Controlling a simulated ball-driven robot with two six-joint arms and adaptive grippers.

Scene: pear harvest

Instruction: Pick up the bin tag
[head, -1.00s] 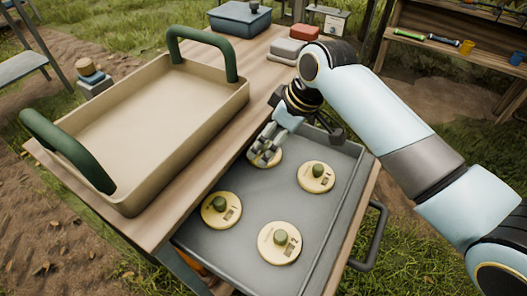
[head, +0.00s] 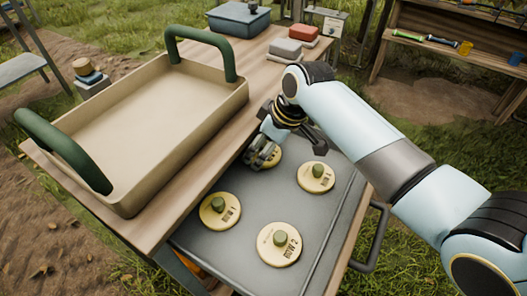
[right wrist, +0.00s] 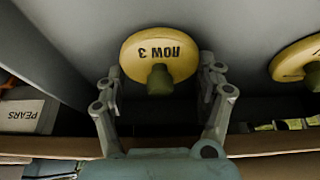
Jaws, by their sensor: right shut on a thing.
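A round yellow bin tag marked ROW 3 (right wrist: 150,50), with a green knob, is between the fingers of my right gripper (right wrist: 160,80), which is shut on it. In the head view this tag (head: 275,156) is partly hidden by my right gripper (head: 262,160), at the far end of a grey tray (head: 240,262). I cannot tell whether the tag is clear of the tray. Three similar tags lie apart on the tray: ROW 1 (head: 219,221), ROW 2 (head: 290,252) and one farther right (head: 324,182). My left gripper is not in view.
A beige crate (head: 150,175) with green handles stands on the wooden table, left of the tray. A blue box (head: 240,22) and red and grey blocks (head: 286,49) are at the back. A dark handle (head: 376,240) sticks out right of the tray. A shelf stands at the upper right.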

